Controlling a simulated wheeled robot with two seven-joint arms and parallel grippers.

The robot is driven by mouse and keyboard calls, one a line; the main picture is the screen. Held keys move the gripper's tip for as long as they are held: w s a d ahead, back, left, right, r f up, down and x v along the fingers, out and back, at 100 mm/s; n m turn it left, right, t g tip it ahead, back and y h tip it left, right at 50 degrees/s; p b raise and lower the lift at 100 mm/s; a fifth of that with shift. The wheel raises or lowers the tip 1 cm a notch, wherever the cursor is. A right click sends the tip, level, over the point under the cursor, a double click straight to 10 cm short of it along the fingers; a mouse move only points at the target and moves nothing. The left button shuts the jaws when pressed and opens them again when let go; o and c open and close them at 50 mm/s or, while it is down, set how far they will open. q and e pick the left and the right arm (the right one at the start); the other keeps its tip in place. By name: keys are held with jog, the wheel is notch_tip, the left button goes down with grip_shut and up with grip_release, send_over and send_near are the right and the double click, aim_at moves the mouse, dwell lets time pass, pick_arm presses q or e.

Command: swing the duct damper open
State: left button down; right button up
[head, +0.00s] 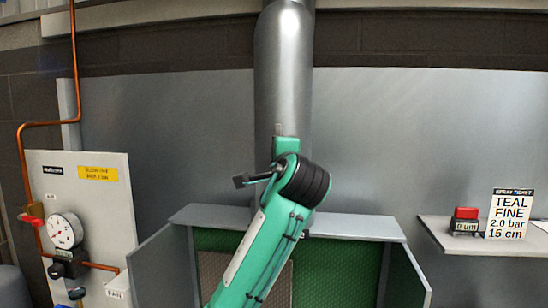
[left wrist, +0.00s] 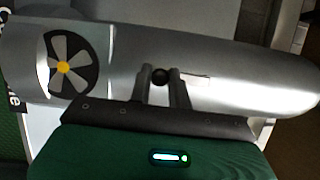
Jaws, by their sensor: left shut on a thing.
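The silver duct (head: 283,60) rises up the back wall in the head view; it also fills the middle of the left wrist view (left wrist: 240,75). My right gripper is in neither view.
A fan (left wrist: 70,65) with a yellow hub shows in the wrist view. The spray booth (head: 335,224) stands below the duct. A gauge panel (head: 90,200) is at left; a shelf (head: 470,247) with a red-topped device (head: 466,219) and a ticket (head: 510,213) is at right.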

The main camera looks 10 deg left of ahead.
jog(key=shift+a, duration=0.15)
pick_arm(q)
jog(key=c, duration=1.3)
grip_release()
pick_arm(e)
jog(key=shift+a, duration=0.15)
pick_arm(q)
jog(key=b+v, duration=0.5)
jog(key=v, duration=0.8)
jog(key=shift+s+d, duration=0.15)
jog(key=shift+s, duration=0.25)
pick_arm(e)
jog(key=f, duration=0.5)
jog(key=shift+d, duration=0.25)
